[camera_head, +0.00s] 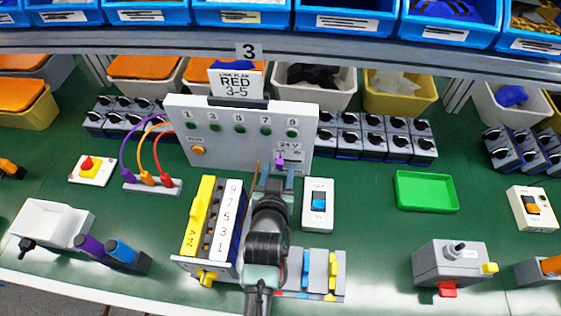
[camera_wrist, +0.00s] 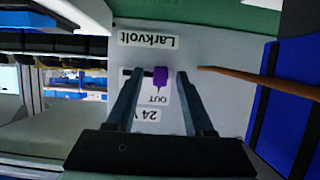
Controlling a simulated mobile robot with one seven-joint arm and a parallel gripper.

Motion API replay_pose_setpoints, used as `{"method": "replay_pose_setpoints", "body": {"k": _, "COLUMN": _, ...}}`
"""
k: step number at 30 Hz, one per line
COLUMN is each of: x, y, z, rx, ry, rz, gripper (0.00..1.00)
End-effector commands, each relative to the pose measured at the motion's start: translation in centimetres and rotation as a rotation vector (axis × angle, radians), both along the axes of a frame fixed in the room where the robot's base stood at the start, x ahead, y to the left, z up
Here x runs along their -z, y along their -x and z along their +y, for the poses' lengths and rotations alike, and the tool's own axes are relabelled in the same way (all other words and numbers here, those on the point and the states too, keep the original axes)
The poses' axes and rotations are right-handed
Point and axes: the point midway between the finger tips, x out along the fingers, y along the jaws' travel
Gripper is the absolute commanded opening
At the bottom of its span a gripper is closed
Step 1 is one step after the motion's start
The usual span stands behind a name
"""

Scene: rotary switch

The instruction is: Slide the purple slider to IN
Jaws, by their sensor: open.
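The purple slider (camera_head: 280,162) sits in a short slot on the lower right of the upright white panel (camera_head: 240,165). The IN label is not readable. My gripper (camera_head: 277,170) is in front of the panel. In the wrist view my gripper (camera_wrist: 159,80) is open, one finger on each side of the slider, with gaps visible. I cannot tell how far the fingertips are from the panel.
A thin brown rod (camera_wrist: 260,82) lies close to my right finger in the wrist view. A yellow-and-blue numbered block (camera_head: 212,220) stands left of my arm, a white box with a blue switch (camera_head: 319,202) right. A green tray (camera_head: 426,191) lies farther right.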

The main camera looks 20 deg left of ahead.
Motion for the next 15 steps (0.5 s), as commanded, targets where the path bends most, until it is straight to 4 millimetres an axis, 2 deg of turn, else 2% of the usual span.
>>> {"method": "replay_pose_setpoints", "body": {"k": 7, "x": -0.02, "y": 0.02, "z": 0.02, "rx": 0.000, "ry": 0.000, "rz": 0.000, "gripper": 0.51}}
{"method": "replay_pose_setpoints", "body": {"k": 15, "x": -0.01, "y": 0.01, "z": 0.02, "rx": 0.000, "ry": 0.000, "rz": 0.000, "gripper": 0.02}}
